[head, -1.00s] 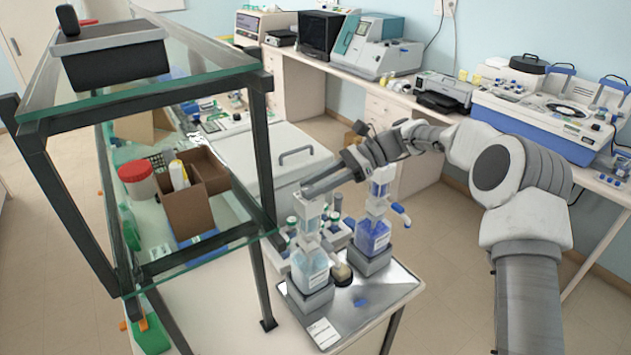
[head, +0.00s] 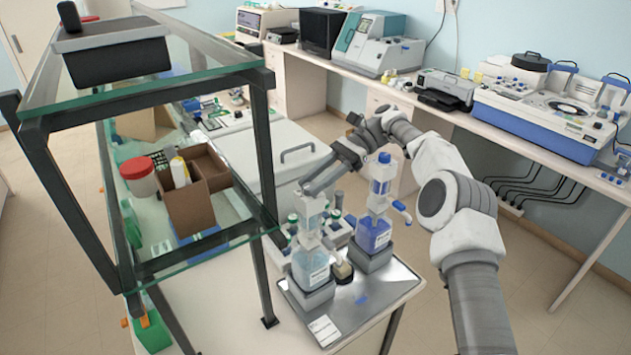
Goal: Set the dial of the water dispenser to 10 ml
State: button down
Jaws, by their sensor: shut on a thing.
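The water dispenser, by its looks the pale-blue bottle (head: 310,270) with a clear upper part (head: 310,222), stands upright in a grey base on the steel tray (head: 388,285). My gripper (head: 307,192) reaches in from the upper right. It is shut at the top of this dispenser, where the dial seems to be. The fingers cover the dial, and its marks and setting are too small to read. A second dispenser with dark-blue liquid (head: 373,236) stands upright just to the right, close under my forearm.
A brown mat-like dark jar (head: 342,272) sits between the two dispensers. Small bottles (head: 331,225) stand behind them. A glass shelf on a dark frame (head: 262,150) rises close on the left. Floor at the right is free.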

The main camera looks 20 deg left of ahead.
dwell(0.4)
jog(key=c, duration=0.5)
grip_release()
jog(key=shift+r, duration=0.1)
